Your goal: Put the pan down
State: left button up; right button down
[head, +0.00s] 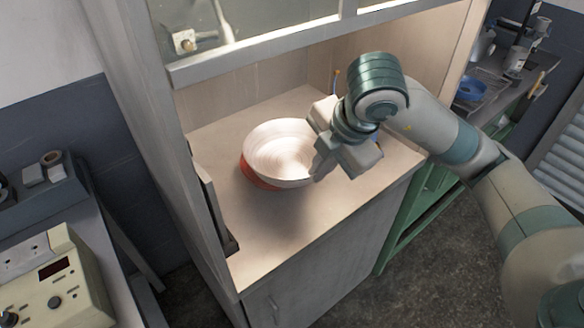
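The pan (272,155) is a round, shallow, pale metal dish in the lit cabinet. It sits over a red-orange round base (257,178) that shows only at its lower left edge. Whether the pan rests on this base or is held just above it cannot be told. My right gripper (322,150) comes in from the right, with its fingers at the pan's right rim. The fingers overlap the rim in the picture, and their grip is hidden by the gripper itself. My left gripper is not in view.
The cabinet floor (262,226) is bare in front of the pan. A raised glass sash (255,57) crosses above, and the cabinet's side wall stands at left. A beige instrument (60,285) is at lower left. A side bench with a blue dish (470,88) is at right.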

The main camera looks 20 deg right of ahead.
aim_at(301, 157)
jog(key=w+f+p, duration=0.1)
jog(key=w+f, duration=0.1)
jog(key=w, duration=0.1)
jog(key=w+f+p, duration=0.1)
jog(key=w, duration=0.2)
jog(key=w+f+p, duration=0.1)
jog(key=w+f, duration=0.1)
jog(key=w, duration=0.1)
jog(key=shift+w+a+f, duration=0.2)
jog(key=shift+w+f, duration=0.35)
jog(key=shift+w, duration=0.05)
jog(key=shift+f, duration=0.1)
notch_tip(301, 157, down, 4)
jog(key=shift+r+p, duration=0.1)
jog(key=shift+p, duration=0.95)
